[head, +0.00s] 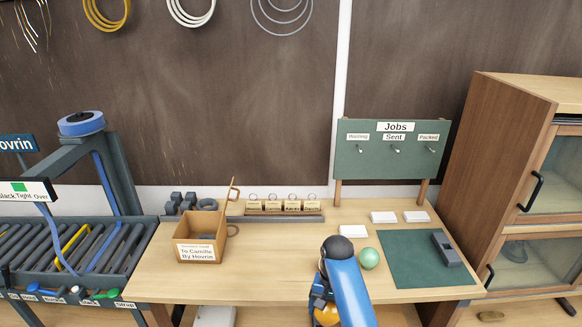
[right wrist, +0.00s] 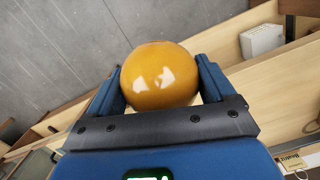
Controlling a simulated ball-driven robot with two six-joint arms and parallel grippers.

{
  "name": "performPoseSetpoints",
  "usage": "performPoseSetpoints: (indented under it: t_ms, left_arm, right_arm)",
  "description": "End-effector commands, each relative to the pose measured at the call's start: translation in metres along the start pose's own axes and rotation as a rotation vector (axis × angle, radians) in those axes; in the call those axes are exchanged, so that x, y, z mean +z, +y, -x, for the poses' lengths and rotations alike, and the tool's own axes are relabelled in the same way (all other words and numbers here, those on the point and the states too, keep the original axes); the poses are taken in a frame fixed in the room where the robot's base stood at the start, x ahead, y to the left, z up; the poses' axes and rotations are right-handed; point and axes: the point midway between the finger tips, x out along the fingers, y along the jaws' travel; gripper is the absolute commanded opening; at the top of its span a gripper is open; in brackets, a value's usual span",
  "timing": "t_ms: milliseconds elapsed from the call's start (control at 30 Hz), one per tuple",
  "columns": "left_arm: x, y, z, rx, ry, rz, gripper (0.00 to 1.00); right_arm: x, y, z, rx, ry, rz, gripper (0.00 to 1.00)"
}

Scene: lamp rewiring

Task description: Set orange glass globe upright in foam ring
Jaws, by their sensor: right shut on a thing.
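The orange glass globe (right wrist: 160,75) is held between the two fingers of my right gripper (right wrist: 160,88) in the right wrist view. In the head view the globe (head: 327,316) shows low at the front edge of the bench, partly hidden by my right arm and gripper (head: 321,303). A dark ring-shaped piece (head: 207,204) lies at the back of the bench behind the cardboard box; I cannot tell if it is the foam ring. Something dark lies inside the open cardboard box (head: 199,252). My left gripper is not in view.
A green globe (head: 369,258) stands on the bench (head: 270,275) just right of my arm. A green mat (head: 415,270) with a dark grey block (head: 447,250) is at the right. A roller conveyor (head: 60,250) adjoins the left. Bench between box and arm is clear.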

Motion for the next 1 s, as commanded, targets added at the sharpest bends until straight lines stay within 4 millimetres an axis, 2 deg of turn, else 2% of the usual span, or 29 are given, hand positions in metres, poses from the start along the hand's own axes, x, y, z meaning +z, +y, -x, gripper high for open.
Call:
performPoseSetpoints:
  t_ms: [33, 133, 300, 400, 500, 700, 867, 1000]
  left_arm:
    - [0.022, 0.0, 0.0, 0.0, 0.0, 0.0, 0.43]
    - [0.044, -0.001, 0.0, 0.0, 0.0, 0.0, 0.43]
    - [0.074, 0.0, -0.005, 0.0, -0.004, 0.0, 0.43]
    - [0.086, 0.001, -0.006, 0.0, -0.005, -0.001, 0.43]
    - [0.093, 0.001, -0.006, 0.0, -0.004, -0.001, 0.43]
    - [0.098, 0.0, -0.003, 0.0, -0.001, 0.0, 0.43]
    - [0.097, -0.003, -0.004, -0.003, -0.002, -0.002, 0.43]
    - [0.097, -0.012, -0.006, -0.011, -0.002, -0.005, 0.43]
  right_arm:
    - [-0.002, 0.016, -0.027, -0.002, -0.001, -0.025, 0.53]
    - [-0.003, 0.044, -0.059, -0.006, -0.001, -0.069, 0.53]
    - [-0.005, 0.085, -0.104, -0.013, -0.006, -0.141, 0.53]
    - [-0.004, 0.102, -0.122, -0.016, -0.01, -0.173, 0.53]
    - [-0.001, 0.114, -0.135, -0.018, -0.011, -0.196, 0.53]
    - [0.001, 0.124, -0.143, -0.021, -0.006, -0.217, 0.53]
    - [0.0, 0.121, -0.143, -0.022, -0.008, -0.216, 0.53]
    - [-0.002, 0.108, -0.144, -0.024, -0.01, -0.207, 0.53]
